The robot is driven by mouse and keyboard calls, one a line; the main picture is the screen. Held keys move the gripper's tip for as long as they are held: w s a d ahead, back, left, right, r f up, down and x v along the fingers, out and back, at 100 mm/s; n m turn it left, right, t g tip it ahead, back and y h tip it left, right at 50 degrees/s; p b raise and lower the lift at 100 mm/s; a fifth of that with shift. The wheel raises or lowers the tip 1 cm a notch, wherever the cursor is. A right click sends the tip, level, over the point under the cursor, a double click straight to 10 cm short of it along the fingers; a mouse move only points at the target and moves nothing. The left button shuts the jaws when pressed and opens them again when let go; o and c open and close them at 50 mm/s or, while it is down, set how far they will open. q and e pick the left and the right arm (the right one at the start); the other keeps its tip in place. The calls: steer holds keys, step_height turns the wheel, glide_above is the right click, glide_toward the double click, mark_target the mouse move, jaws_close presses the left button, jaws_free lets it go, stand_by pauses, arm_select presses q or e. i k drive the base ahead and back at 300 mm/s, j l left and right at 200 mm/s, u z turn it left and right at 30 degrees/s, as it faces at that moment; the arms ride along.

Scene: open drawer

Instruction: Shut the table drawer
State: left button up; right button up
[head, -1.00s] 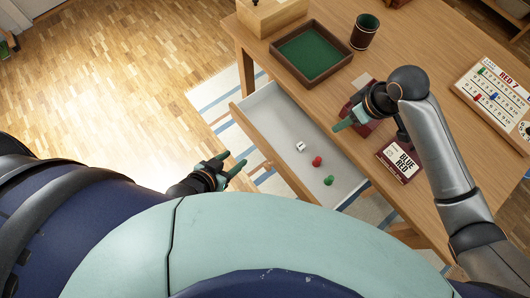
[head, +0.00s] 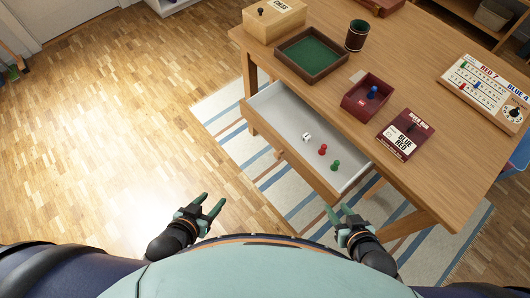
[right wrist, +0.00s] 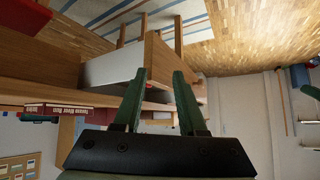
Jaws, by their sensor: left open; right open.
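The table drawer (head: 292,120) is pulled out from the wooden table (head: 412,95). A white die (head: 307,137), a red pawn (head: 322,150) and a green pawn (head: 335,165) lie inside. My left gripper (head: 209,208) is open and empty, low in front of the drawer and apart from it. My right gripper (head: 341,214) is open and empty, below the drawer's near right end in the head view. In the right wrist view the drawer (right wrist: 115,68) shows beyond the open fingers (right wrist: 158,100).
On the tabletop are a green-lined tray (head: 345,62), a dice cup (head: 357,35), a red box with a blue pawn (head: 362,108), a dark red card box (head: 389,142), a wooden box (head: 262,28) and a scoreboard (head: 468,92). The floor at left is clear.

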mark_target(277, 114)
steer(key=k+j+u, duration=0.45)
steer(key=j+u, duration=0.3)
